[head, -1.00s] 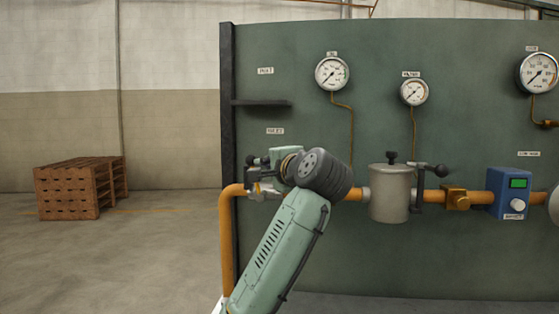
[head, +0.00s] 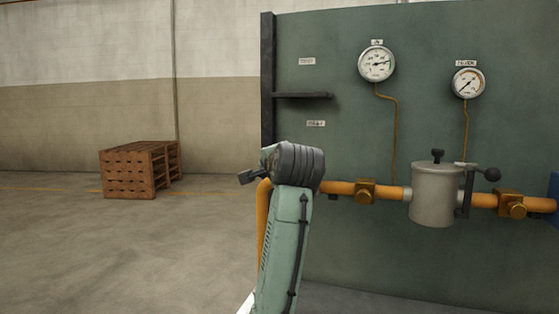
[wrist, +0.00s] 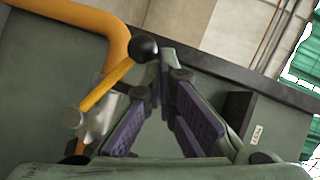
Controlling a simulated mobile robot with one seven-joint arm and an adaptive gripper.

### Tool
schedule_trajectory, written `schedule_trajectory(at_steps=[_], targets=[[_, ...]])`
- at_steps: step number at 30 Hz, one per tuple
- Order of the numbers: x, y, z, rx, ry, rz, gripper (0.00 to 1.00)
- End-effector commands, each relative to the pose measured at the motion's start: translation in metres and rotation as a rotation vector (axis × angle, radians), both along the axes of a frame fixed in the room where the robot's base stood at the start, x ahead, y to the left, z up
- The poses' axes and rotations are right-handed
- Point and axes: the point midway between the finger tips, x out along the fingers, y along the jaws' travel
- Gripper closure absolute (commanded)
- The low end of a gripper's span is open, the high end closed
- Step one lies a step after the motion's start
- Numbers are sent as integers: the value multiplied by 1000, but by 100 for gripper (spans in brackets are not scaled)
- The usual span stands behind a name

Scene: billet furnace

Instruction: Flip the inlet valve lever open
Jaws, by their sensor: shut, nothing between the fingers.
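The inlet valve lever (wrist: 103,85) shows in the wrist view as a yellow-orange handle with a black ball knob (wrist: 144,47). It slants from the silver valve body (wrist: 97,128) toward the bend of the orange pipe (wrist: 75,17), roughly along the pipe's run. My gripper (wrist: 164,82) is shut and empty, its purple-padded fingers meeting just right of the knob. Whether they touch the knob is unclear.
The green panel (head: 340,250) carries a small shelf (head: 302,95), an inlet gauge (head: 377,64), a second gauge (head: 467,82), a grey canister (head: 433,196) and brass fittings (head: 365,191). Stacked pallets (head: 135,171) stand left on open floor.

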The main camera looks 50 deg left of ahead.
Motion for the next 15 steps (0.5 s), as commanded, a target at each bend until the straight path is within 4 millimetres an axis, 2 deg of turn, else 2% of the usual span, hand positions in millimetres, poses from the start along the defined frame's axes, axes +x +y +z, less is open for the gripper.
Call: schedule_trajectory(at_steps=[15], targets=[[-10, 16, -23, -1, 0, 1, 100]])
